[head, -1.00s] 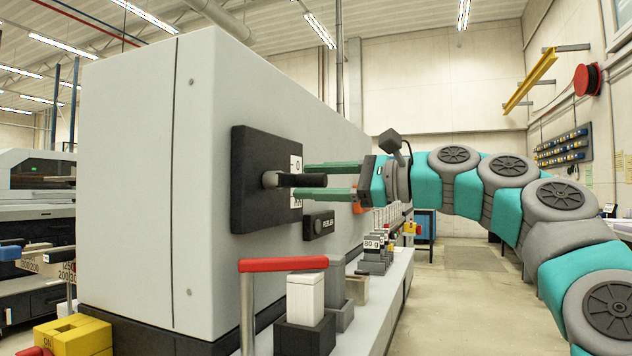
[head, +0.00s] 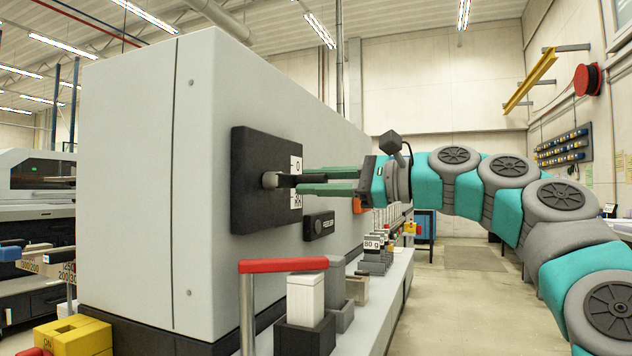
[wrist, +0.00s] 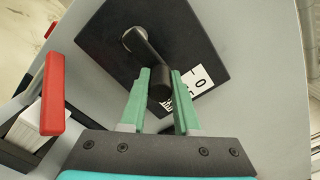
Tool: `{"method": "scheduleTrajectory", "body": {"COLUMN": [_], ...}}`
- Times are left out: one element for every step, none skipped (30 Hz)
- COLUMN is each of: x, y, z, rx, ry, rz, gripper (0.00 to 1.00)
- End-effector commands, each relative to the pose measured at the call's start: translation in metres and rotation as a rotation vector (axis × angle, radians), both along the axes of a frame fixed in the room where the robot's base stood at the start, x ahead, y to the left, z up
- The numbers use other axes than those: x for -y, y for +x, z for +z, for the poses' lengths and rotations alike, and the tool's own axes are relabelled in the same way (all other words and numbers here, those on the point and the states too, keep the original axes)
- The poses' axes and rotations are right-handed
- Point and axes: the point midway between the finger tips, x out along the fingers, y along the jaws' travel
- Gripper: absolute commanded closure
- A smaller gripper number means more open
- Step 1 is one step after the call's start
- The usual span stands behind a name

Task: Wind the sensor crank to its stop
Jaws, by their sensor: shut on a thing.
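The sensor crank (head: 270,180) is a dark arm with a round hub and a handle, on a black square plate (head: 250,215) on the side of the grey machine. In the wrist view the crank arm (wrist: 146,50) runs from the hub down to the handle end (wrist: 160,88) between my fingers. My gripper (head: 300,181) has green fingers and is shut on the crank handle; it also shows in the wrist view (wrist: 161,82). A white label (wrist: 196,86) with a 0 is beside the crank, partly hidden by a finger.
Below the plate, a ledge (head: 392,300) holds small blocks, including a white block (head: 305,297) in a dark holder. A red-topped rail (head: 284,265) stands in front. My arm reaches in from the right, over clear floor.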

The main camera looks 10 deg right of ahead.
Motion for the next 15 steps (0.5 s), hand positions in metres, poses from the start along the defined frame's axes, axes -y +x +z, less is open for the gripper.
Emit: {"method": "scheduleTrajectory", "body": {"x": [-0.0003,-0.0003,-0.0004,-0.0003,-0.0004,-0.0004,-0.0004,-0.0003,-0.0003,-0.0004,-0.0004,-0.0006,-0.0006,-0.0007,-0.0008], "y": [-0.0004,-0.0004,-0.0004,-0.0004,-0.0005,-0.0006,-0.0006,-0.0006,-0.0006,-0.0007,-0.0008,-0.0010,-0.0012,-0.0012,-0.0015], "z": [0.0011,0.0011,0.0012,0.0015,0.0018,0.0023,0.0027,0.0033,0.0042,0.0048,0.0056,0.0068,0.0078,0.0090,0.0106], "rx": [0.005,0.007,0.010,0.013,0.016,0.022,0.026,0.032,0.040,0.049,0.057,0.071,0.083,0.098,0.119], "ry": [-0.005,-0.005,-0.007,-0.009,-0.012,-0.016,-0.019,-0.023,-0.029,-0.035,-0.041,-0.052,-0.061,-0.071,-0.086], "rz": [0.001,0.001,0.001,0.001,0.001,0.001,0.001,0.001,0.001,0.001,0.001,0.001,0.002,0.002,0.002], "gripper": [1.00,1.00,1.00,1.00,1.00,1.00,1.00,1.00,1.00,1.00,1.00,1.00,1.00,1.00,1.00]}}
